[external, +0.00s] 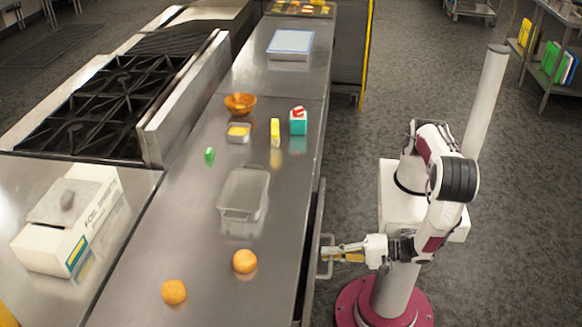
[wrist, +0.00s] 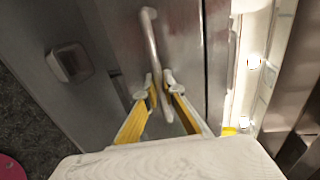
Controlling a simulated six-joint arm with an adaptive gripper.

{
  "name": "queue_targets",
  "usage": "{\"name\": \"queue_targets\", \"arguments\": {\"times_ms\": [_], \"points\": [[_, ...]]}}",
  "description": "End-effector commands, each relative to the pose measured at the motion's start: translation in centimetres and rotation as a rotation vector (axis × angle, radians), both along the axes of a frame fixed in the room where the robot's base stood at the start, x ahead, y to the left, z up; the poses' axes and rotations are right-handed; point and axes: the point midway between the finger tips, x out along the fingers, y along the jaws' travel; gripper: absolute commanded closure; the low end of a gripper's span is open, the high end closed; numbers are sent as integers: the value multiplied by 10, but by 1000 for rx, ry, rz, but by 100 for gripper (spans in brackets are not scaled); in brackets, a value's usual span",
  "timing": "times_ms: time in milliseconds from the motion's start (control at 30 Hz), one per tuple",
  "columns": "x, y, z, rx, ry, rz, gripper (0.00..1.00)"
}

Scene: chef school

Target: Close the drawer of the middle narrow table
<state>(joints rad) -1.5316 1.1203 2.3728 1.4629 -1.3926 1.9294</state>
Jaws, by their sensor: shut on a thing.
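The narrow steel table (external: 205,190) runs lengthwise through the middle of the external view. Its drawer (external: 310,250) is on the right side, facing my arm, and its front stands out from the table edge with a dark gap behind. In the wrist view the drawer front (wrist: 188,40) fills the middle, with a lit gap (wrist: 252,60) to its right. A bar handle (wrist: 151,40) is on the front. My gripper (wrist: 160,82) is shut around this handle with its yellow fingers on both sides. In the external view my gripper (external: 332,253) is at the handle; the drawer's inside is mostly hidden.
Two oranges (external: 245,261) (external: 174,291), a clear tray (external: 243,193), a bowl (external: 240,103), a carton (external: 298,121) and a yellow box (external: 275,132) stand on the tabletop. A stove (external: 108,100) is at left. The floor (external: 400,70) right of the table is open beyond my base.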

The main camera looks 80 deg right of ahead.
Motion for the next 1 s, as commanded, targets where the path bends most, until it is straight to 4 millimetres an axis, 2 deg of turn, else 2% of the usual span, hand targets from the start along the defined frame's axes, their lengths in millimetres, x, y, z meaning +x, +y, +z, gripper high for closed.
{"name": "queue_targets", "arguments": {"times_ms": [200,400,633,1000], "points": [[30,0,1,3,-1,-3,100],[49,1,0,3,-1,-1,100],[58,1,1,3,-2,1,100],[60,2,1,5,-4,0,100]]}}
